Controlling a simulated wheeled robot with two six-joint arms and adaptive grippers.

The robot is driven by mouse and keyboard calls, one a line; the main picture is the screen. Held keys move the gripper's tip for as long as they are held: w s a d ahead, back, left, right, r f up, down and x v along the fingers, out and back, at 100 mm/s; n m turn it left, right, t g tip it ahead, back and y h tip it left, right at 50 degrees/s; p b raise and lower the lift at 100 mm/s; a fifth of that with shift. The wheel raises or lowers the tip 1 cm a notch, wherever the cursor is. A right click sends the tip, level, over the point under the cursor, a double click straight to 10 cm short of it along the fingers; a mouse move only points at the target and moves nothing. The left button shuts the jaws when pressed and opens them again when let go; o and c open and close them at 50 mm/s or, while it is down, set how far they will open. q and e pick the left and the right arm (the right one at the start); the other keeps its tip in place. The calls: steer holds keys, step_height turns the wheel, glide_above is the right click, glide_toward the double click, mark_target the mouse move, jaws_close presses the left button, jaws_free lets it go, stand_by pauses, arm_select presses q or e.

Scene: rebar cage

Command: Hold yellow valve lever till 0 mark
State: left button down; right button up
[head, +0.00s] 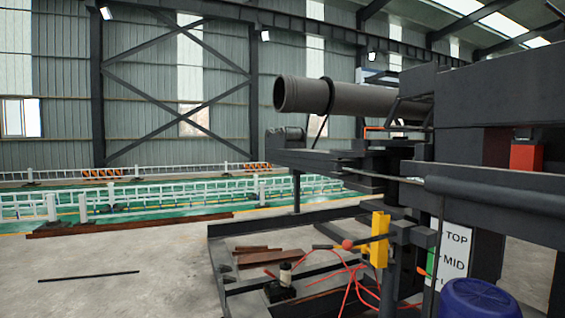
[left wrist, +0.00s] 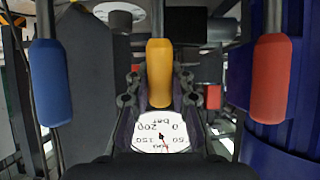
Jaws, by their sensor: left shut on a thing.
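In the left wrist view, a yellow valve lever (left wrist: 160,72) hangs in the middle, between the dark fingers of my left gripper (left wrist: 160,92). The gripper is shut on this lever. Below it is a round white gauge (left wrist: 152,138), seen upside down, with 0, 50, 150, 200 and bar legible. A blue lever (left wrist: 50,82) hangs to the left and a red lever (left wrist: 271,78) to the right, both apart from the gripper. My right gripper is not in view.
The head view shows a large grey pipe (head: 350,98) on dark machinery, a yellow block (head: 379,240), a TOP/MID sign (head: 452,255) and a blue drum (head: 475,300). Red hoses (head: 350,275) lie by a low frame. Open concrete floor is at left.

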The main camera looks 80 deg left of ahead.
arm_select(q)
steer(key=shift+w+r, duration=0.1)
steer(key=shift+r, duration=0.25)
steer(key=s+t+b, duration=0.1)
steer(key=s+f+b, duration=0.1)
steer(key=b, duration=0.1)
steer(key=shift+d+f+t, duration=0.15)
steer(key=shift+d+t, duration=0.1)
steer(key=shift+t, duration=0.15)
steer(key=c, duration=1.6)
jaws_free()
steer(key=shift+s+r+t+y, duration=0.2)
steer(key=shift+r+t+y, duration=0.1)
steer(key=shift+r, duration=0.6)
steer(key=shift+o, duration=1.9)
steer(key=shift+f, duration=0.1)
steer(key=shift+s+p, duration=0.15)
steer(key=shift+p, duration=0.15)
steer(key=p+v, duration=0.5)
steer(key=v, duration=0.4)
steer(key=shift+p, duration=0.3)
